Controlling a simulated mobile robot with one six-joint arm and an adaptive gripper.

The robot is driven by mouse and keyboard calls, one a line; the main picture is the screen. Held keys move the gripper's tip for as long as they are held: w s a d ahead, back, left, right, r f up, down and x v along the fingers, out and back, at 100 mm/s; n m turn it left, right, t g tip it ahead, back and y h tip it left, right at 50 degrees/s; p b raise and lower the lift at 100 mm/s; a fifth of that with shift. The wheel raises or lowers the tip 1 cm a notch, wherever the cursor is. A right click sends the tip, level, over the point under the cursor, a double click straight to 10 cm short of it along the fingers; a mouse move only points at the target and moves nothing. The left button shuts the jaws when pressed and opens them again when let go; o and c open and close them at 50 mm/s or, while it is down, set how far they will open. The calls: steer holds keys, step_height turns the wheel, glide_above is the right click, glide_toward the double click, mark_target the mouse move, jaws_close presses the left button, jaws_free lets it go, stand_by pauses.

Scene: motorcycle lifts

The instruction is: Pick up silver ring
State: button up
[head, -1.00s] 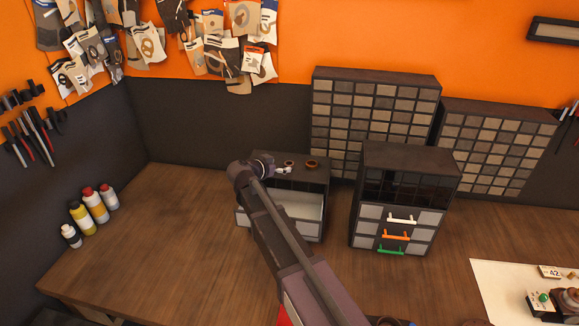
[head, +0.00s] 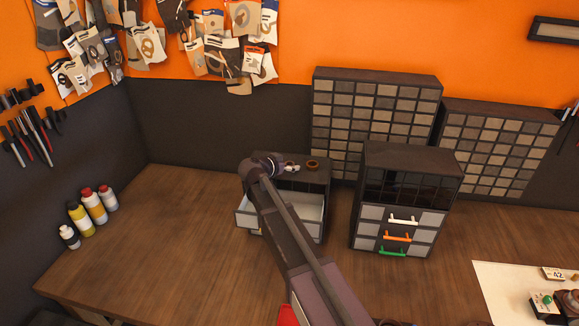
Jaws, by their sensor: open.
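My gripper (head: 292,168) is at the far end of my arm, over the top of the small dark drawer cabinet (head: 318,176). Its small pale fingers are open. A copper-brown ring (head: 312,165) lies on the cabinet top, just right of the fingers. A smaller ring stood to the left of it earlier; that spot is now covered by my gripper. I cannot make out a clearly silver ring, nor whether the fingers touch anything.
An open pale drawer (head: 310,207) juts from the cabinet below my gripper. A taller drawer unit (head: 410,160) with coloured handles stands to the right. Several bottles (head: 93,205) stand at the left wall. The wooden bench (head: 160,250) is clear at left.

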steer(key=c, duration=1.3)
steer(key=shift+o, duration=0.2)
steer(key=shift+r, duration=0.15)
step_height(320, 180, up, 3)
steer(key=p, duration=0.2)
steer(key=shift+f+p, duration=0.2)
steer(key=shift+p, duration=0.2)
steer(key=s+d+r+p, duration=0.1)
steer(key=s+r+p, duration=0.1)
steer(key=s, duration=1.4)
steer(key=shift+d, duration=0.15)
